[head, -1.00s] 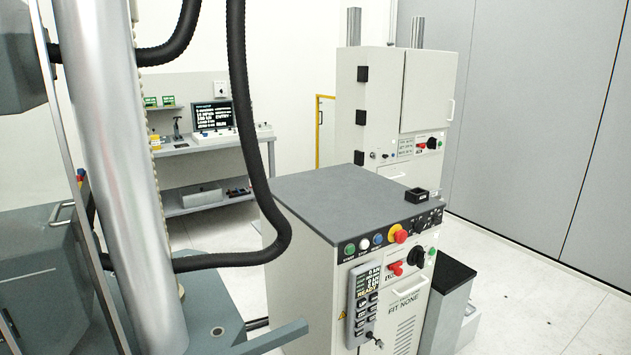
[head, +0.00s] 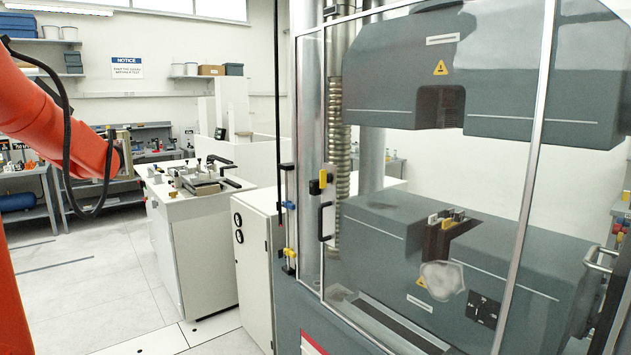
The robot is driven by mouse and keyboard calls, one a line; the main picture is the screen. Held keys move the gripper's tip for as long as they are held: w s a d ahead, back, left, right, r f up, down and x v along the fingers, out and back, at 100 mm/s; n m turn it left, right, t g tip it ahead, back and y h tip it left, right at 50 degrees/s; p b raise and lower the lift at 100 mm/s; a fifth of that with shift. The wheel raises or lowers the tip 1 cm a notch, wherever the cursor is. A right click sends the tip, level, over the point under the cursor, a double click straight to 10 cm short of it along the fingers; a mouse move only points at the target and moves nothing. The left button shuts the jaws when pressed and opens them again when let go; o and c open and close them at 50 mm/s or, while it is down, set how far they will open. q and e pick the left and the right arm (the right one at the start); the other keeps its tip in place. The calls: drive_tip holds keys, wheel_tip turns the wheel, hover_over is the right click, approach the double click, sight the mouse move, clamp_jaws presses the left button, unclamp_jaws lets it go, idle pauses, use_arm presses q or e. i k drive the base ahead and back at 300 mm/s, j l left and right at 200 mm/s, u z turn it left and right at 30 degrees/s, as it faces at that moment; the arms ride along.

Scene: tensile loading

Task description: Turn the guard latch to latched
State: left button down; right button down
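The guard is a tall clear panel in a metal frame (head: 535,150) in front of the grey testing machine. A small yellow and black fitting (head: 318,183), which looks like the guard latch, sits on the guard's left upright. I cannot tell its setting at this size. A black handle (head: 325,220) is just below it. My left arm comes in orange from the left; the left gripper (head: 124,155) seems to be at its far end, well left of the fitting and apart from it. Its fingers are not clear. My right gripper is not in view.
A white cabinet (head: 256,262) stands left of the machine. A white bench (head: 190,240) with a metal fixture (head: 205,180) stands further left. Grey shelving (head: 40,190) lines the back. The floor (head: 85,285) at lower left is clear.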

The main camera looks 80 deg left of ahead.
sight(325, 177)
drive_tip(key=u, duration=2.45)
